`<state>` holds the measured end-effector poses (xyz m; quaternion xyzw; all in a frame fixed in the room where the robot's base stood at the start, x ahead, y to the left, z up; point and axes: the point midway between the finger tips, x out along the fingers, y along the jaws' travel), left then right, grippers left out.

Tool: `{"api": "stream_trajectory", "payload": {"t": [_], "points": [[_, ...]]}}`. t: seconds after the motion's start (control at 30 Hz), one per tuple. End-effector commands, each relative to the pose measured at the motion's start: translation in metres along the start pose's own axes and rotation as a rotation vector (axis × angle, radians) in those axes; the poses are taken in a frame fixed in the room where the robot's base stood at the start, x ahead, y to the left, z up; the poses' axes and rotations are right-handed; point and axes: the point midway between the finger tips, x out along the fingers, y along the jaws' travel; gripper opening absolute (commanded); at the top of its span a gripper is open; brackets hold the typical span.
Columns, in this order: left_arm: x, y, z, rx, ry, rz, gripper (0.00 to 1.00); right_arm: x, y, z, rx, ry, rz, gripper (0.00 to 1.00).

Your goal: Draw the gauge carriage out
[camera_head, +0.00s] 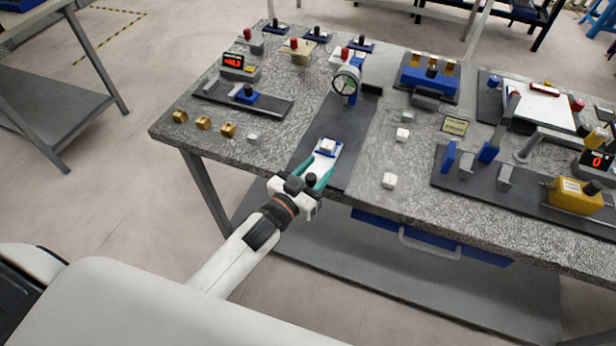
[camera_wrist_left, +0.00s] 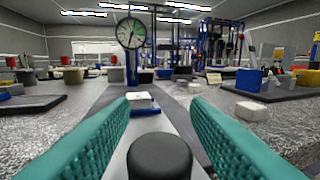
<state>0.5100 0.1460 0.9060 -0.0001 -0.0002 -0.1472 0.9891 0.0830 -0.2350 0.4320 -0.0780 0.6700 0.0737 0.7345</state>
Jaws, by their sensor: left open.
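The gauge carriage (camera_head: 325,160) is a pale slide on a dark base plate (camera_head: 349,142), carrying a small white block on a blue seat (camera_head: 327,147). The block also shows in the left wrist view (camera_wrist_left: 140,100). A round dial gauge (camera_head: 346,82) stands on a blue post behind it; its dial also shows in the left wrist view (camera_wrist_left: 131,33). My left gripper (camera_head: 320,171) has teal fingers at the carriage's near end. In the left wrist view its fingers (camera_wrist_left: 160,112) are open, one each side of a black knob (camera_wrist_left: 160,157), with gaps visible. My right gripper is out of view.
Brass pieces (camera_head: 203,123) and a dark rail with a blue slider (camera_head: 246,94) lie to the left. White blocks (camera_head: 389,180) and a dark fixture with a yellow box (camera_head: 574,196) are to the right. The table's front edge is close below my gripper.

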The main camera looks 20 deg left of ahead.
Motion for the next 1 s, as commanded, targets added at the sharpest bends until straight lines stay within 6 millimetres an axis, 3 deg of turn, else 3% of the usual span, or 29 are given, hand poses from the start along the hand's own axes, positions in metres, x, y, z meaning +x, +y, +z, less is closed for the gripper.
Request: {"api": "stream_trajectory", "payload": {"t": [0.6,1.0], "points": [[-0.105,0.0,-0.002,-0.001,0.003,0.0,0.43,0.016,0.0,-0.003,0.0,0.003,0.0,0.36],[-0.118,0.0,0.0,0.0,0.0,0.0,0.43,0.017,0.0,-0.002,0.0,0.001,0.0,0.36]]}}
